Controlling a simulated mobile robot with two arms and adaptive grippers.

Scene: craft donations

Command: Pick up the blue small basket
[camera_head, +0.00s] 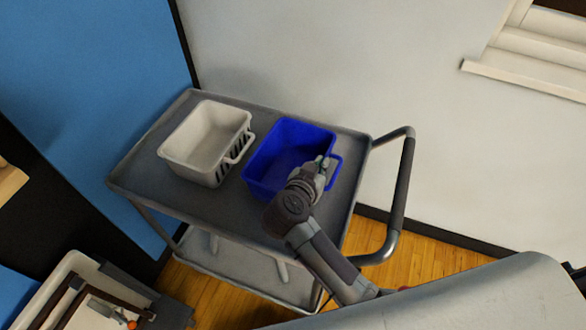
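The blue small basket (284,149) stands upright on the top shelf of a grey cart, right of a white basket. Its open inside looks empty where I can see it. A blue handle shows on its right side. My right gripper (326,167) is at the basket's right rim, near this handle, and its wrist hides the basket's front right corner. The fingers are small and partly hidden, so I cannot tell whether they are open, shut or touching the rim. My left gripper is not in view.
The white basket (208,138) stands close on the left. The grey cart (215,215) has a raised rim and a push handle (402,190) on the right. A white wall is behind. A pale container (62,268) holding several items is at the lower left.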

